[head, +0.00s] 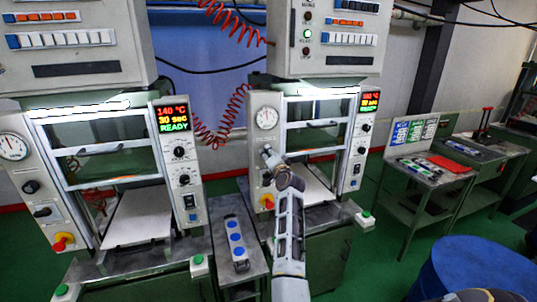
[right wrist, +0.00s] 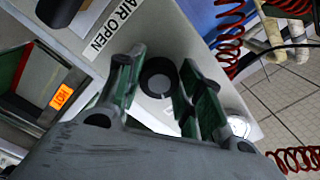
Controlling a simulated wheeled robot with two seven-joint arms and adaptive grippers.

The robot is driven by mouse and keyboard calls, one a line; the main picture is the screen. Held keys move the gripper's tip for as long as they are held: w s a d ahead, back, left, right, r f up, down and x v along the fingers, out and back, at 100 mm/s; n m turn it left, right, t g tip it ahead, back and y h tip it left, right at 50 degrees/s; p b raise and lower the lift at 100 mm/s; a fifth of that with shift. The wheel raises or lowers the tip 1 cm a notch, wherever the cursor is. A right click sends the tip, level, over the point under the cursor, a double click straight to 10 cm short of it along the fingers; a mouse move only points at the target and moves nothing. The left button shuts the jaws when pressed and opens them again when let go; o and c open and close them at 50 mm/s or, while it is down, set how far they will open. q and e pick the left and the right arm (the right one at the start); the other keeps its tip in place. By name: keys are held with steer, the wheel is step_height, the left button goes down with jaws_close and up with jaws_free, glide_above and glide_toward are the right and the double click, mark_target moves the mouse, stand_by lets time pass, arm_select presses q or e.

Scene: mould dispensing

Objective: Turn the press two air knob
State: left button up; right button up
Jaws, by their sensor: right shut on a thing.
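Press two stands in the middle of the head view; its left panel (head: 262,98) carries a round gauge (head: 266,118) and, low down, a red and yellow switch (head: 267,202). My right gripper (head: 268,153) is at this panel below the gauge and hides the knob there. In the right wrist view the black round air knob (right wrist: 158,76) sits between the two fingers of my right gripper (right wrist: 160,85), which are shut on it. An "AIR OPEN" label (right wrist: 112,25) is beside it. The knob's pointer position cannot be told. My left gripper is not in view.
Press one (head: 110,122) stands at left with a white plate. A narrow stand (head: 240,240) with blue buttons is between the presses. A green side table (head: 430,180) and a blue drum (head: 470,270) are at right. Red coiled hoses (head: 215,135) hang between the presses.

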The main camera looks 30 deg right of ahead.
stand_by(0.4)
steer(key=o, duration=1)
